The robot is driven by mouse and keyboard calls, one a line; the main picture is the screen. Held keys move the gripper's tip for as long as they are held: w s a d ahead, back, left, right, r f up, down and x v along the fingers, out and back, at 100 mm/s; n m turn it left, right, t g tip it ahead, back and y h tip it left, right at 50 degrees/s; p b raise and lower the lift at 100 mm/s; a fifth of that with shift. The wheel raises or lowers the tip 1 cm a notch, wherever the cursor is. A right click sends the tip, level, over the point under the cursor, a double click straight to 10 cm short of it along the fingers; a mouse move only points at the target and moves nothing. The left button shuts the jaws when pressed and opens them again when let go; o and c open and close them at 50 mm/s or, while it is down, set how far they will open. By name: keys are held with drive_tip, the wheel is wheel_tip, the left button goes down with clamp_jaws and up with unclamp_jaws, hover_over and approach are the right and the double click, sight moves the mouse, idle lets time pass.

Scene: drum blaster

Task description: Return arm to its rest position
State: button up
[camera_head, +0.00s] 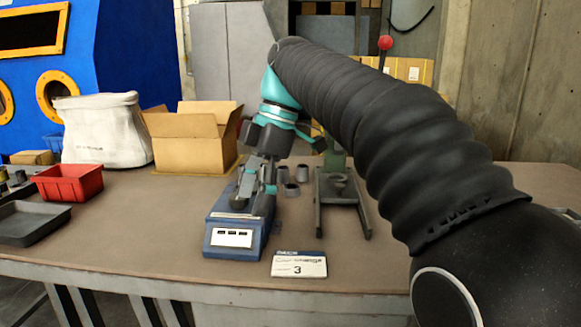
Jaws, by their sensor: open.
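My arm, in a black ribbed sleeve, reaches in from the right side of the head view to above the middle of the table. My gripper (257,188) is at its end, teal and grey, pointing down. Its fingers are apart, and I see nothing held between them. The fingers are over or just in front of a blue box-shaped device (237,238) with a white label on its front. The gripper hides part of the device's top. I cannot tell whether the fingertips touch it.
Right of the gripper are small grey cups (302,173) and a dark metal stand (340,188). An open carton (190,155), a white bag (101,140), a red bin (69,183) and a dark tray (33,222) stand left. The table's right side looks clear.

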drive_tip(key=s+d+f+m+t+h, duration=0.1)
drive_tip(key=s+d+f+m+t, duration=0.2)
drive_tip(key=s+d+f+m, duration=0.5)
drive_tip(key=s+d+f+m+t+h, duration=0.2)
drive_tip(key=s+d+f+m+t, duration=0.2)
drive_tip(key=s+d+f+m, duration=0.4)
drive_tip(key=d+f+m, duration=0.5)
drive_tip(key=d+m, duration=0.1)
drive_tip(key=m, duration=0.1)
drive_tip(key=shift+s+t, duration=0.3)
drive_tip(key=shift+s, duration=0.05)
